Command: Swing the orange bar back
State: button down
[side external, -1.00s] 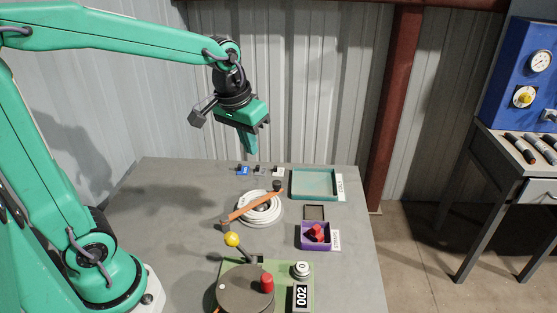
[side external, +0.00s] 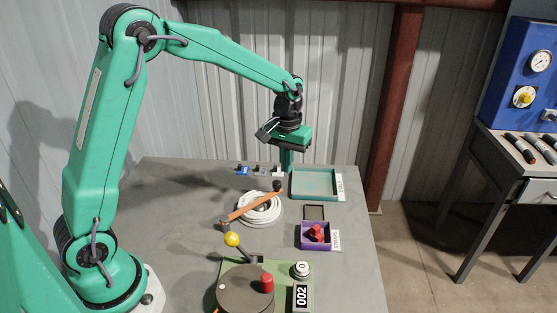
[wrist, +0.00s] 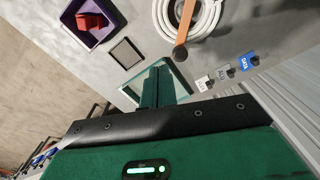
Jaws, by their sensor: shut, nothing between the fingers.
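The orange bar (side external: 248,208) lies slantwise across a coil of white cable (side external: 262,213). Its near-left end is at a dark pivot-like piece, and a dark round knob (side external: 277,186) sits at its far-right end. In the wrist view the bar (wrist: 187,18) crosses the white coil (wrist: 209,20), with the dark knob (wrist: 180,54) at its lower end. My gripper (side external: 286,160) is shut and empty, pointing down at the back of the table, just beyond the knob and left of the teal tray. It also shows in the wrist view (wrist: 158,75), apart from the bar.
A teal tray (side external: 337,196) stands at the back right. A purple box (side external: 301,240) holds red pieces, with a small dark-framed square (side external: 315,206) behind it. Small tagged blocks (side external: 243,170) line the back. A yellow-knobbed lever (side external: 232,239) and a grey turntable (side external: 243,288) are in front.

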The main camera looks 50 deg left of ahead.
jog(key=shift+f, duration=0.2)
jog(key=shift+f, duration=3.5)
jog(key=shift+s+a, duration=0.1)
jog(key=shift+a, duration=2.45)
jog(key=shift+s+a, duration=0.15)
jog(key=shift+a, duration=0.6)
jog(key=shift+s+a, duration=0.15)
jog(key=shift+a, duration=0.55)
jog(key=shift+s+a, duration=0.3)
jog(key=shift+a, duration=0.4)
jog(key=shift+s+a, duration=0.3)
jog(key=shift+a, duration=0.45)
jog(key=shift+s+a, duration=0.3)
jog(key=shift+a, duration=0.4)
jog(key=shift+s+a, duration=0.65)
jog(key=shift+a, duration=0.2)
jog(key=shift+s+a, duration=0.1)
jog(key=shift+w+d, duration=0.45)
jog(key=shift+d, duration=0.05)
